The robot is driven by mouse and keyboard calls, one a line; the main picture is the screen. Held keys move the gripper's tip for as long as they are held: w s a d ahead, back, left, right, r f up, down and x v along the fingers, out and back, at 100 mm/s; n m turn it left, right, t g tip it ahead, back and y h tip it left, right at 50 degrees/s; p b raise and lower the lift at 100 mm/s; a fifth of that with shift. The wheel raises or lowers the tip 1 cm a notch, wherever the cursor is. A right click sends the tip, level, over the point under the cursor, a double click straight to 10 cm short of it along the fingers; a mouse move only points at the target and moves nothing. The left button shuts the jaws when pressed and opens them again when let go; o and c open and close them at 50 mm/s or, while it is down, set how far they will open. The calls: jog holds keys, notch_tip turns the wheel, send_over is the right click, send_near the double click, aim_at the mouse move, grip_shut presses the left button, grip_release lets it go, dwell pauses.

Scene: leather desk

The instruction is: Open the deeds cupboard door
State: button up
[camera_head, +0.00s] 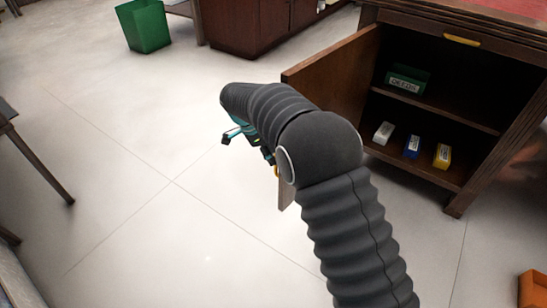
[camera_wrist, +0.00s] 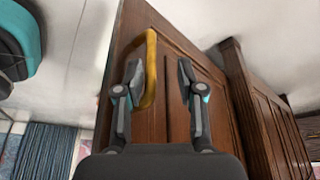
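The deeds cupboard door (camera_head: 335,75) is brown wood and stands swung out wide from the cupboard (camera_head: 490,165), whose inside shows. My arm hides much of the door in the head view. In the wrist view, the panelled door (camera_wrist: 172,48) fills the middle, with a yellow bar handle (camera_wrist: 152,60) near its left edge. My gripper (camera_wrist: 160,78) is open in front of the door. The handle shows between the fingers, close to the left one; I cannot tell if they touch. In the head view my gripper (camera_head: 247,143) is partly hidden by my arm.
Inside the cupboard are a green labelled box (camera_head: 407,79) on the upper shelf and white (camera_head: 383,132), blue (camera_head: 412,147) and yellow (camera_head: 442,156) boxes below. A drawer with a yellow handle (camera_head: 461,40) is above. A green bin (camera_head: 144,27) stands far left. Floor left of my arm is clear.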

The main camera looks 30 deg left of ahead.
jog(key=v, duration=0.9)
jog(key=shift+s+a+r, duration=0.2)
jog(key=shift+r, duration=0.1)
jog(key=w+a+r+n+y+p, duration=0.1)
jog(key=w+a+r+n+y, duration=0.1)
jog(key=w+r+y, duration=0.4)
jog(key=w+d+r+n+t+y+p, duration=0.15)
jog(key=d+r, duration=0.25)
jog(key=r, duration=0.6)
jog(key=w+d+r+n+t+y+p, duration=0.1)
jog(key=w+d+r+n+y+p, duration=0.2)
jog(key=r, duration=0.8)
jog(key=s+d+r+n+t+h+p, duration=0.1)
jog(key=s+d+h, duration=0.15)
jog(key=d, duration=1.35)
jog(key=s+d+r+n+h, duration=0.1)
jog(key=s+d, duration=0.3)
jog(key=d, duration=1.3)
jog(key=s+d+f+h+p, duration=0.1)
jog(key=s+d+f, duration=0.3)
jog(key=s+d, duration=0.5)
jog(key=s+d+f+n+h+p, duration=0.1)
jog(key=s+d+f, duration=0.3)
jog(key=s+d, duration=0.5)
jog(key=shift+s+d+f+g+h, duration=0.15)
jog(key=shift+s+f+g+h, duration=0.25)
jog(key=shift+s+h, duration=0.35)
